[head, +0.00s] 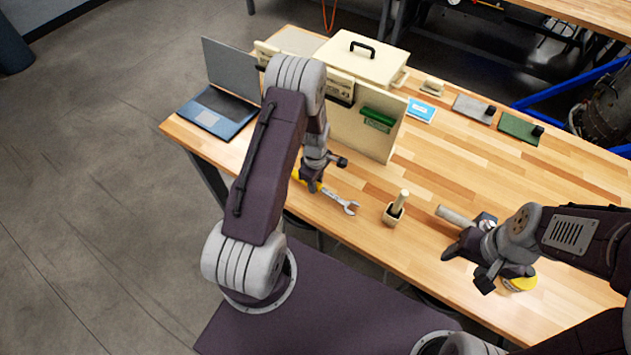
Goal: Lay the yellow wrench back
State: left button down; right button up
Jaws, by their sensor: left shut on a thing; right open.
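The yellow wrench (347,204) shows its grey open jaw end pointing right and toward the front edge of the table. Part of its yellow handle shows to the left of my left gripper (321,178). My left gripper is shut on the handle and hides its middle. The wrench is low over or on the wooden table (478,165); I cannot tell whether it touches. My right gripper (466,267) is open near the table's front right, beside a grey cylinder (455,216).
An upright board (372,137) with a green item (380,118) stands behind my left gripper. A small holder (393,215) with a wooden peg stands right of the wrench. A laptop (222,95), a cream case (360,59) and a yellow object (521,284) are also there.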

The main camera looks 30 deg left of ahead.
pick_arm(q)
jog(key=shift+f, duration=0.4)
pick_arm(e)
jog(key=shift+f, duration=0.3)
pick_arm(q)
jog(key=shift+f, duration=0.35)
pick_arm(e)
jog(key=shift+f, duration=0.3)
pick_arm(q)
jog(key=c, duration=0.9)
grip_release()
jog(key=shift+r, duration=0.1)
pick_arm(e)
jog(key=shift+r, duration=0.1)
pick_arm(q)
notch_tip(320, 180, up, 7)
jog(key=p, duration=0.5)
pick_arm(e)
notch_tip(320, 180, up, 5)
jog(key=shift+r, duration=0.2)
